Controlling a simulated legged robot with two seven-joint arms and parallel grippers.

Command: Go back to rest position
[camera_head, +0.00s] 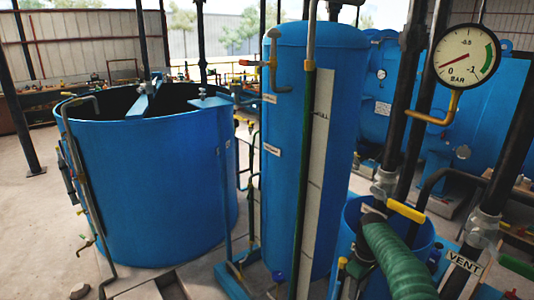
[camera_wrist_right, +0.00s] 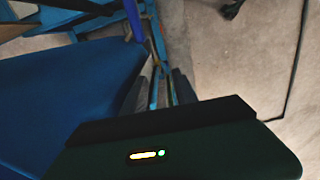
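My right gripper (camera_wrist_right: 159,82) shows in the right wrist view, beyond its dark housing with small yellow and green lights. Its two dark fingers stand apart with a gap between them. Blue frame parts and the floor show through the gap, and I see nothing held. A large blue surface (camera_wrist_right: 65,95) lies to the left of the fingers; I cannot tell if it touches them. I cannot make out either gripper in the head view. My left gripper is in neither view.
An open blue tank (camera_head: 150,175) stands left of a tall blue cylinder (camera_head: 280,180). A pressure gauge (camera_head: 467,55), a yellow valve handle (camera_head: 406,211), a green hose (camera_head: 398,258) and a VENT label (camera_head: 464,262) are on the right. Bare floor (camera_head: 30,225) lies at left.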

